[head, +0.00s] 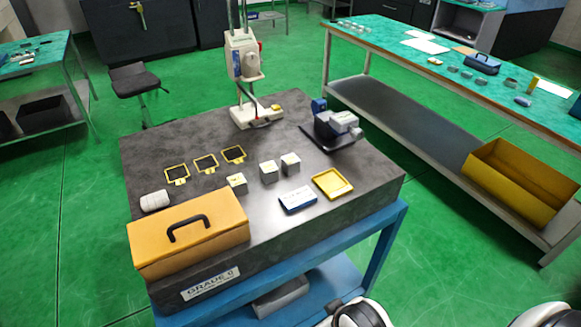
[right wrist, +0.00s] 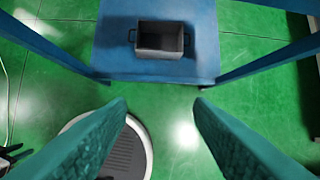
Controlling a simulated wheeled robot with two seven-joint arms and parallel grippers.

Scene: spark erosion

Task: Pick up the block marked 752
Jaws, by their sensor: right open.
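Three small light-grey metal blocks stand on the dark granite plate (head: 235,268) in the head view. The left block (head: 237,185) has a yellowish mark on top. The middle block (head: 269,172) and the right block (head: 291,165) stand close together. Their markings are too small to read, so I cannot tell which is 752. My right gripper (right wrist: 160,103) is open and empty in its wrist view, above green floor and away from the blocks. My left gripper is not in view.
An orange case (head: 200,245) with a black handle sits at the plate's near-left corner. A white roll (head: 155,201), several yellow-framed pads (head: 206,163), a blue-white box (head: 298,201), a yellow tray (head: 333,184) and two instruments surround the blocks. A grey bin (right wrist: 160,40) is on the blue lower shelf.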

